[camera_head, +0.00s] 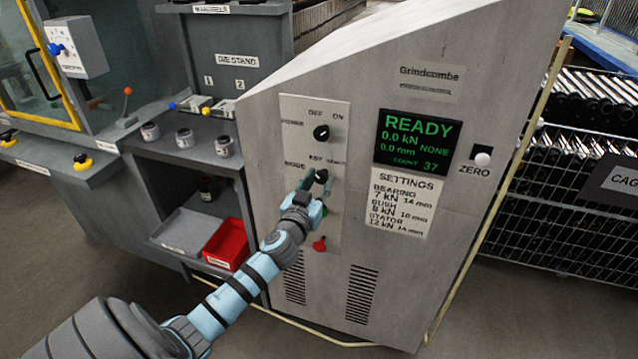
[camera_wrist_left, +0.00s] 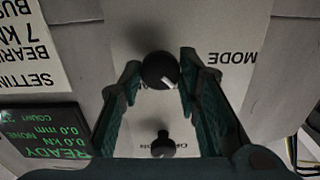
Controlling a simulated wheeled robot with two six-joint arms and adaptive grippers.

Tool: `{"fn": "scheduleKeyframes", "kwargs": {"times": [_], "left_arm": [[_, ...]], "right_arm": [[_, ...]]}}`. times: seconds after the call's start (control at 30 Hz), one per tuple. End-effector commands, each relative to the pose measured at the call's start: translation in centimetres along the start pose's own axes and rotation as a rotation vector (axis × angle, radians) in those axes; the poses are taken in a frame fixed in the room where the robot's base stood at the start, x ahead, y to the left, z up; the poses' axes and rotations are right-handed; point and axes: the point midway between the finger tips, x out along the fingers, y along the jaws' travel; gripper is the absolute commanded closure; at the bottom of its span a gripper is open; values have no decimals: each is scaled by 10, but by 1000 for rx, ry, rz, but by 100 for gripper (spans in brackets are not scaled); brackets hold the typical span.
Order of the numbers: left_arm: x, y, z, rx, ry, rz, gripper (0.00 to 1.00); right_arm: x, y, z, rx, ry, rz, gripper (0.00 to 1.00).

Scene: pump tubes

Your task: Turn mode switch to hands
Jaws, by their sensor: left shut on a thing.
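The mode switch is a round black knob (camera_head: 321,176) on the pale control plate of the grey cabinet, beside a MODE label. In the left wrist view, which is upside down, the black knob (camera_wrist_left: 160,70) sits between the fingertips, with a white mark on its face. My left gripper (camera_head: 317,180) is shut on this knob, a finger on each side, and it also shows in the left wrist view (camera_wrist_left: 159,82). The fingers hide part of the lettering around the knob. My right gripper is not in view.
A power knob (camera_head: 321,132) is above the mode switch, with a red control (camera_head: 320,244) below. A green READY screen (camera_head: 416,142) and settings sheet (camera_head: 402,204) are to the right. A red bin (camera_head: 227,244) stands on the left shelf. Wire cages are at right.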

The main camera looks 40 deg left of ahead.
Motion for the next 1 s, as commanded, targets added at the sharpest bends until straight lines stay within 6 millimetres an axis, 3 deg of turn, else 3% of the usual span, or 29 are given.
{"fn": "scheduleKeyframes", "kwargs": {"times": [0.37, 1.0], "left_arm": [[0, 0, 0, 224, -1, 0, 97], [0, 0, 0, 830, -2, 0, 97]], "right_arm": [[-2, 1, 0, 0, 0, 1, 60], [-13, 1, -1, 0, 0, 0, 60]]}}
